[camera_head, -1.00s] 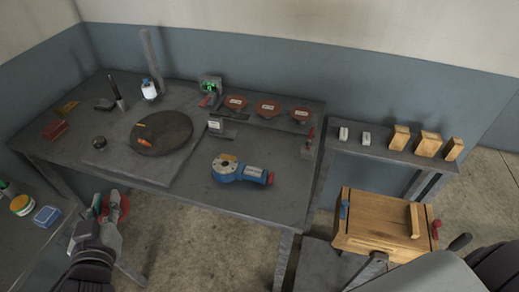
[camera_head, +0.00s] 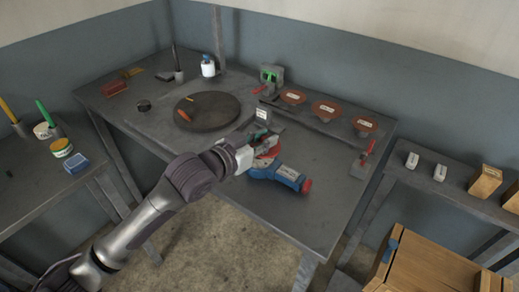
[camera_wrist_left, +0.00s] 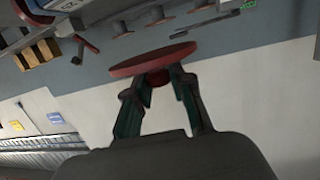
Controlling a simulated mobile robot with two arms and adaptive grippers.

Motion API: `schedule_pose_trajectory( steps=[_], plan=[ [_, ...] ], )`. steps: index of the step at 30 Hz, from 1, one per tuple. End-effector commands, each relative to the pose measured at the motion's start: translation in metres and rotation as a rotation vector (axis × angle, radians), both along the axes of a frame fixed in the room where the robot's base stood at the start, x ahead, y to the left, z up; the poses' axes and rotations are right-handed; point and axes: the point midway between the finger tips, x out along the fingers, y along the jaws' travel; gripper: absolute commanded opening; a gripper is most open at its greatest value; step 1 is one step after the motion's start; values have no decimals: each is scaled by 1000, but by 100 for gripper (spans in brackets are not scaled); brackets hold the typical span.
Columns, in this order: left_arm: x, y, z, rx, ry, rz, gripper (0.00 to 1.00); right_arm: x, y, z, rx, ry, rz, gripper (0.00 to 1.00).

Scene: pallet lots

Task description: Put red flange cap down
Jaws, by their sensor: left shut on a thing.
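My left gripper (camera_head: 256,148) reaches over the main table and is shut on the red flange cap (camera_head: 266,160). In the left wrist view the cap is a flat red disc (camera_wrist_left: 150,62) with its knob between the two fingertips (camera_wrist_left: 158,82). In the head view the cap is just above or against the round end of a blue valve-like body (camera_head: 287,177) with a red end; I cannot tell if they touch. The gripper and cap hide much of that round end. My right gripper is out of view.
Several labelled parts stand along the table's back right, with three red-brown discs (camera_head: 325,108) among them. A dark round turntable (camera_head: 207,111) lies to the left. A red-handled clamp (camera_head: 366,155) stands at the right edge. The table front (camera_head: 315,220) is clear.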

Motion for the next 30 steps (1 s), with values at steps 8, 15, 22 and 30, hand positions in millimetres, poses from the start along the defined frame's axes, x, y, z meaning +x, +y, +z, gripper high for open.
schedule_pose_trajectory(
  steps=[8, 15, 22, 30],
  plan=[
    [35, 11, -22, -1, 1, 1, 0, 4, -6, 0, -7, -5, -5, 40],
    [36, 11, -53, 0, 3, 1, 0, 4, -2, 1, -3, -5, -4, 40],
    [36, 11, -63, -1, -2, 1, 0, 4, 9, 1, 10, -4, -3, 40],
    [36, 11, -66, -1, -1, 1, 24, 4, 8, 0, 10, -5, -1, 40]
  ],
)
